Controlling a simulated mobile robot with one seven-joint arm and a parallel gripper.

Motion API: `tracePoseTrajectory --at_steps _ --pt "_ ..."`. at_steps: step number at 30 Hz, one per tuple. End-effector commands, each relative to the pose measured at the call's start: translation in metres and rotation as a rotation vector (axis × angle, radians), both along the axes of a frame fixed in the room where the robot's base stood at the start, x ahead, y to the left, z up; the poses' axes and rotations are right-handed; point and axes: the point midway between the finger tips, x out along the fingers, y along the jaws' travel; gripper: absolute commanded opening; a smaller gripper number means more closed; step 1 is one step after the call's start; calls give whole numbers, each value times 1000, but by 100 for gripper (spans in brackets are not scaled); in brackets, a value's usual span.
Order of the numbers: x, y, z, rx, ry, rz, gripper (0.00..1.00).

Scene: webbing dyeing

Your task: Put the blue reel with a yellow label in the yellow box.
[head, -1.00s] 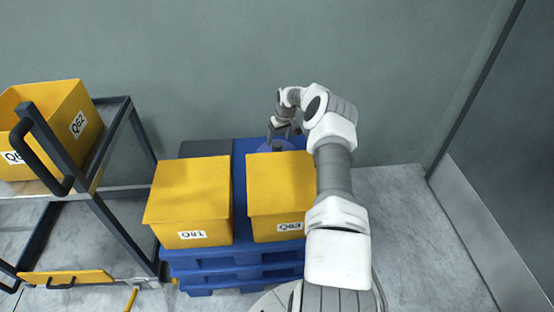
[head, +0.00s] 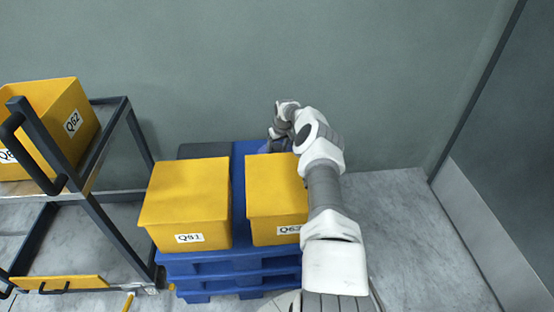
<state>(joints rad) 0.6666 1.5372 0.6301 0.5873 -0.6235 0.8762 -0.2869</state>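Three yellow boxes are in the head view. The box marked Q81 (head: 185,203) and another box with a partly covered label (head: 273,205) stand side by side on blue pallets. The box marked Q62 (head: 55,122) sits on a cart at the left. I cannot make out the blue reel with a yellow label; a small bluish patch shows by my gripper, too unclear to name. My gripper (head: 273,143) is low behind the right pallet box, partly hidden by my own wrist and the box. I cannot tell whether it is open or holds anything.
The dark-framed cart (head: 112,215) stands left of the stacked blue pallets (head: 240,262). A dark flat thing (head: 205,149) lies behind box Q81. A wall rises behind the pallets. Floor at the right (head: 400,230) is clear up to the side panel.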

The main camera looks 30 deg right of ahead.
Motion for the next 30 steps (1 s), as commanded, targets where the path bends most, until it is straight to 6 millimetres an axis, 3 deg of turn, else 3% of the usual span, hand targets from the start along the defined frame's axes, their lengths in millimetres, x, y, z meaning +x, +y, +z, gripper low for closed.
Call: tracePoseTrajectory --at_steps 1,12,26,30 --pt "0 0 0 0 0 0 65" --pt "0 0 0 0 0 0 0" --pt "1 -1 2 -1 -3 0 0" --pt "2 -1 16 -2 -5 -1 0"
